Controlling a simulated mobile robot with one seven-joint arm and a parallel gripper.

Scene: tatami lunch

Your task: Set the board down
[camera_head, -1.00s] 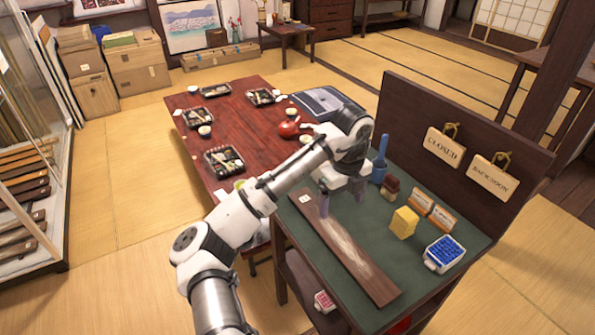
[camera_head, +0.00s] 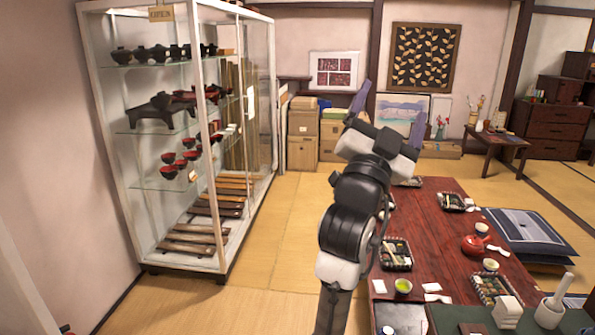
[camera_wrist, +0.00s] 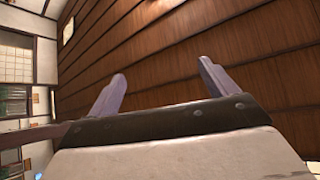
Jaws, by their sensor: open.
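The board that lay on the green-topped table a second ago is out of both views now. Only the far edge of that green table top (camera_head: 455,317) shows at the bottom right of the head view. My gripper (camera_head: 392,98) is raised in the middle of the head view, fingers apart and pointing up, with nothing between them. In the wrist view my gripper (camera_wrist: 162,70) is also open and empty, facing a brown plank ceiling (camera_wrist: 230,40). Similar long wooden boards (camera_head: 196,240) lie on the bottom shelf of the glass cabinet at left.
The glass cabinet (camera_head: 272,110) holds bowls and stands on its upper shelves. The red table (camera_head: 438,225) with lunch boxes and a red teapot (camera_head: 474,244) is at right. A white mortar (camera_head: 549,313) stands on the green table. The mat floor (camera_head: 290,235) beside the cabinet is clear.

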